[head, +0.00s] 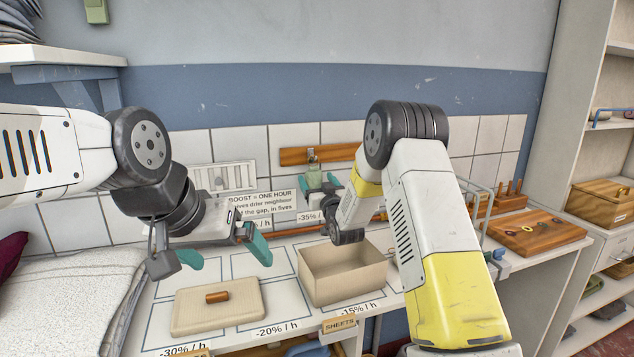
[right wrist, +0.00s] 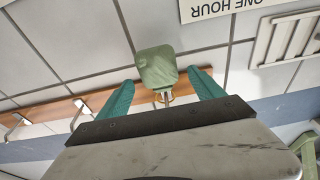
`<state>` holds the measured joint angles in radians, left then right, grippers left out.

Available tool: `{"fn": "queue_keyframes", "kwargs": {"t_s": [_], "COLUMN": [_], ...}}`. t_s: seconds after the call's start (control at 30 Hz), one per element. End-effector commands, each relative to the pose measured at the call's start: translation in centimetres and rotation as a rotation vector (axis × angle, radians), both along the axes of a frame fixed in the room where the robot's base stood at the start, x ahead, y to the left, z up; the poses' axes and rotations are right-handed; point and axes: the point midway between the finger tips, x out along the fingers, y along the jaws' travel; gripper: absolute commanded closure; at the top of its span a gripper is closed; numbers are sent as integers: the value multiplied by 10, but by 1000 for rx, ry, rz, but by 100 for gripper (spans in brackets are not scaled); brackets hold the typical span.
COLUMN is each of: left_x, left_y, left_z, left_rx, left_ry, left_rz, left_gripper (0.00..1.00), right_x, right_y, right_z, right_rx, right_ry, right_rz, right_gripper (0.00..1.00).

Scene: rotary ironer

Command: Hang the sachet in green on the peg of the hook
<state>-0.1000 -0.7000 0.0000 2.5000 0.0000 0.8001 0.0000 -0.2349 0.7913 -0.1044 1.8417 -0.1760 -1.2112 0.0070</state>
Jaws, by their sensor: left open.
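The green sachet (right wrist: 157,67) sits between the two teal fingers of my right gripper (right wrist: 161,78), with a gap on each side. A small brass-coloured ring (right wrist: 164,98) shows at its neck, beside the wooden rail (right wrist: 60,108) of hooks. Whether the ring is around the hook's peg or only in front of it, I cannot tell. In the head view the sachet (head: 312,160) is in front of the rail (head: 340,153), partly hidden by my right gripper (head: 323,183). My left gripper (head: 226,254) is open and empty above the worktop.
An open beige box (head: 345,283) stands below my right arm. A beige lid (head: 218,305) with a wooden handle lies to its left. White cloth (head: 60,290) is at the far left. A wooden board with rings (head: 535,233) is at the right. Several other hooks are on the rail.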

Motion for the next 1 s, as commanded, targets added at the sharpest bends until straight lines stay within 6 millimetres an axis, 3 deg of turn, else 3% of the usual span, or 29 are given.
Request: {"fn": "queue_keyframes", "kwargs": {"t_s": [0.33,0.8,1.0], "left_x": [0,0,0], "left_y": [0,0,0], "left_z": [0,0,0], "left_rx": [0,0,0], "left_ry": [0,0,0], "left_rz": [0,0,0], "left_gripper": [0,0,0], "right_x": [-4,-67,-75], "right_y": [-1,-22,-36], "right_z": [-1,-13,7], "right_rx": [0,0,-17], "right_ry": [1,2,64], "right_rz": [0,-1,-22], "right_gripper": [23,23,23]}}
